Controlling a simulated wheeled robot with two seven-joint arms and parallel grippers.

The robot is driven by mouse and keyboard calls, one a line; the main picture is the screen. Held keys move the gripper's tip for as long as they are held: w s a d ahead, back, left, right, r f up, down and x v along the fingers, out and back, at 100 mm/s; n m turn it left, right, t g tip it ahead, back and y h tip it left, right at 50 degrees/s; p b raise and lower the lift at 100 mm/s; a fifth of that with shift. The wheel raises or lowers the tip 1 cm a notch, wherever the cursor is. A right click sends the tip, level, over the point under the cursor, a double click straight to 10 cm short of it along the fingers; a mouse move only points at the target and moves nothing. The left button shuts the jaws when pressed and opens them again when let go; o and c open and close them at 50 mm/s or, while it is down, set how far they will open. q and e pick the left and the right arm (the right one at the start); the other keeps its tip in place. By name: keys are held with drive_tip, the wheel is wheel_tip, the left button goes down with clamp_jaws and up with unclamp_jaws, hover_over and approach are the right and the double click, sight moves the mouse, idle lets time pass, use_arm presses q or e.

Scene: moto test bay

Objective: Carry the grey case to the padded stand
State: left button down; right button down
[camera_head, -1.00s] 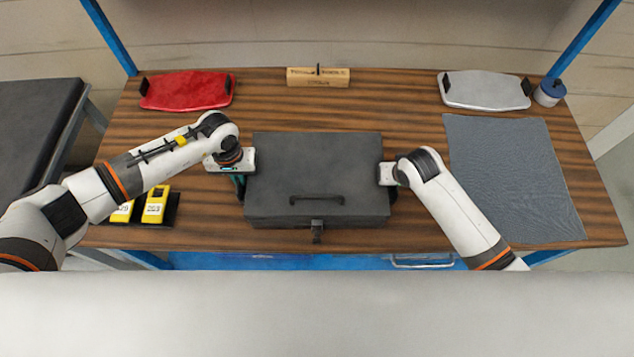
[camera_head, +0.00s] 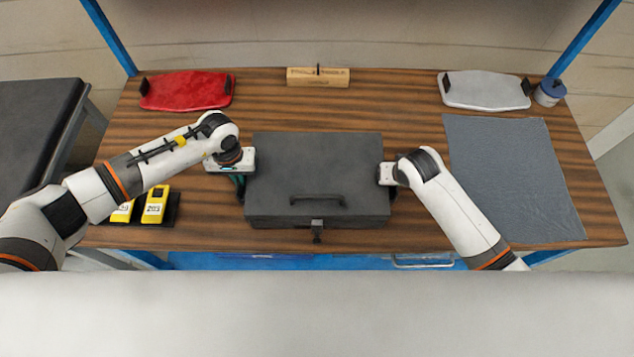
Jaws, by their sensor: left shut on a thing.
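The grey case (camera_head: 316,170) is a dark, closed box with a handle and a front latch, at the middle of the wooden bench. My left gripper (camera_head: 240,182) is at the case's left side, shut on it; its fingertips are partly hidden. My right gripper (camera_head: 388,184) is at the case's right side, touching or very close; its fingers are hidden, so I cannot tell whether it is shut. A black padded stand (camera_head: 38,125) with metal legs stands to the left of the bench.
The wooden bench (camera_head: 390,100) also bears a red panel (camera_head: 187,90), a wooden block (camera_head: 318,77), a silver panel (camera_head: 484,90), a round tin (camera_head: 549,93) and a grey mat (camera_head: 512,175). Yellow devices (camera_head: 154,206) sit at the front left, below my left arm.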

use_arm(q)
drive_tip(key=shift+w+r, duration=0.1)
drive_tip(key=shift+r, duration=0.15)
use_arm(e)
drive_tip(key=shift+w+r, duration=0.1)
drive_tip(key=shift+r, duration=0.15)
